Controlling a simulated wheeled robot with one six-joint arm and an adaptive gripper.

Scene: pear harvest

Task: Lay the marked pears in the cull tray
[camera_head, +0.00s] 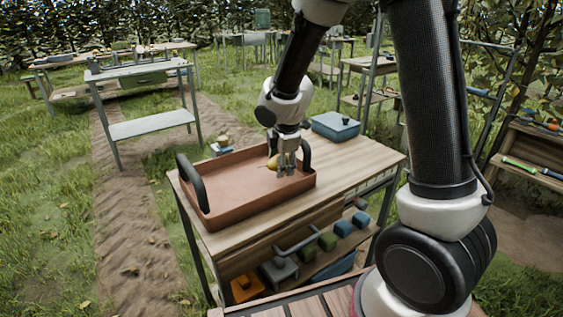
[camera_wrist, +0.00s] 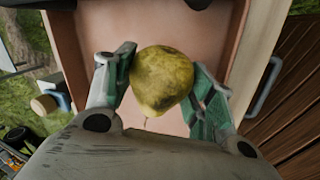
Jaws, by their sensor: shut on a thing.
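A yellow-green pear (camera_wrist: 161,79) with dark brown blotches is held between the two green-padded fingers of my gripper (camera_wrist: 163,88) in the wrist view. In the head view the pear (camera_head: 272,162) shows at the fingers of my gripper (camera_head: 286,170), above the right part of a reddish-brown tray (camera_head: 235,183) with two dark upright handles. The tray stands on a wooden-topped table. Its floor looks bare in both views. I cannot tell the exact gap between the pear and the tray floor. No other pear is clearly seen.
A blue lidded box (camera_head: 335,126) stands on the table (camera_head: 352,158) behind the tray. The tray's dark handles (camera_head: 192,184) stick up at its ends. Coloured boxes sit on the shelf below. Other benches (camera_head: 140,72) stand on the grass farther back.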

